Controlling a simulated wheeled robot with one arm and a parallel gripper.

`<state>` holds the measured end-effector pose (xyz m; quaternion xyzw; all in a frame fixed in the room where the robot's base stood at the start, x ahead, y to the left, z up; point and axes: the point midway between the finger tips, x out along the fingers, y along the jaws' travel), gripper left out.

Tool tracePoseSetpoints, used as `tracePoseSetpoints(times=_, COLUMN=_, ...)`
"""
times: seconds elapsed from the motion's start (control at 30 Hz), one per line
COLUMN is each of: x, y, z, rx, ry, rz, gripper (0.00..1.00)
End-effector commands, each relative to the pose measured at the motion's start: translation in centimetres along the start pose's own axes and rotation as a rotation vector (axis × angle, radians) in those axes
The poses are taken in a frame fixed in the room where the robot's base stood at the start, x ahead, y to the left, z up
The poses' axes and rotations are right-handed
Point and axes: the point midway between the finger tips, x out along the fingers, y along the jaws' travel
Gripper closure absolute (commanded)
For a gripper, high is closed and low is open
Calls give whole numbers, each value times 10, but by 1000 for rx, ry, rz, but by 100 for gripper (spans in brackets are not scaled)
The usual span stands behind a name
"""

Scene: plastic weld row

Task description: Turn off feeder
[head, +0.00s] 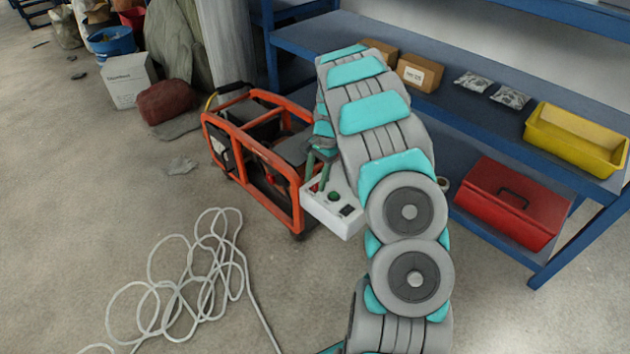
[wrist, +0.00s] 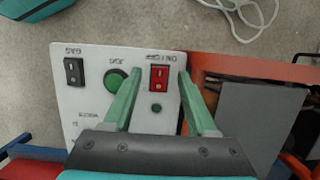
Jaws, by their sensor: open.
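The feeder's white control box (head: 325,212) sits at the front right corner of an orange-framed machine (head: 296,205). In the wrist view, its panel (wrist: 92,58) carries a red rocker switch (wrist: 159,78) marked ON/OFF, a round green button (wrist: 116,79) marked JOG and a black rocker (wrist: 74,71) marked GAS. A small dark green round spot (wrist: 156,108) lies below the red switch. My gripper (wrist: 159,73) is open and empty, its green fingers on either side of the red switch. In the head view my gripper (head: 317,184) is over the box. Contact cannot be told.
A blue shelf (head: 480,128) stands to the right with a yellow bin (head: 575,140), red toolbox (head: 508,200) and cartons (head: 418,73). A white cable (head: 205,275) lies coiled on the floor. Open floor (head: 80,220) is at the left.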

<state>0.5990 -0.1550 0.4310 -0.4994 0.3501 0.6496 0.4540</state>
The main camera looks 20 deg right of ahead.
Motion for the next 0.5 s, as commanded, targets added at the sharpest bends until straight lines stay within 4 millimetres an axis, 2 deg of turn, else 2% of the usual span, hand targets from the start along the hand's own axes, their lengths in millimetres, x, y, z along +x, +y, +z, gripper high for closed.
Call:
tracePoseSetpoints(times=0.3, x=-51, y=-2, z=0, rx=-2, ry=3, rz=-5, gripper=43)
tracePoseSetpoints(times=0.5, x=-67, y=-1, z=0, rx=0, ry=1, rz=-3, gripper=43)
